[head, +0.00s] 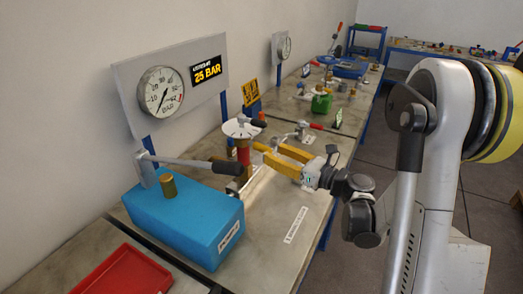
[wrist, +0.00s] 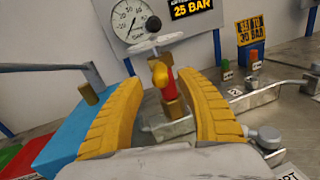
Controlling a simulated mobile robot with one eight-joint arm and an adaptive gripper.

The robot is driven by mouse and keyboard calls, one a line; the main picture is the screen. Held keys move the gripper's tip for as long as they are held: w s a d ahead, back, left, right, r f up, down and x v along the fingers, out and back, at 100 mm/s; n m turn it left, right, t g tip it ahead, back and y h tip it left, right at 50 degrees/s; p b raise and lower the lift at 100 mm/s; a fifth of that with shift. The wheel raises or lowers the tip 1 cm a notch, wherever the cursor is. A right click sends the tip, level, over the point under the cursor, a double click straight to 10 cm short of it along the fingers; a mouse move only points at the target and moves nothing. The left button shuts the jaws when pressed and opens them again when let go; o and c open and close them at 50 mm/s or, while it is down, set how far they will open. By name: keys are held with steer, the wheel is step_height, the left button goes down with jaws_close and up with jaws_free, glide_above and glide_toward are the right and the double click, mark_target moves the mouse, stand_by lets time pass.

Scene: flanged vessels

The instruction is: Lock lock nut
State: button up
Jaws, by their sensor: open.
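A valve-like post stands on the bench in front of the gauge board. It has a white handwheel (head: 240,128) on top, a red stem (head: 243,154) and a brass-coloured block below. In the wrist view the handwheel (wrist: 155,43), a small yellow-orange lever or knob (wrist: 160,73) and the brass block (wrist: 174,107) show between my fingers. I cannot tell which part is the lock nut. My gripper (head: 270,149), with yellow fingers, is open and empty. It points at the post from the right, seemingly short of it.
A blue box (head: 185,222) with a black-gripped lever (head: 205,164) stands left of the post. A red tray (head: 125,272) lies at the front left. A round gauge (head: 161,91) and a 25 BAR sign (head: 207,70) are behind. More fittings stand farther along the bench.

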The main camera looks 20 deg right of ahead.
mark_target(255, 144)
steer(key=x, duration=0.5)
steer(key=shift+b, duration=0.35)
steer(key=shift+c, duration=0.5)
jaws_close()
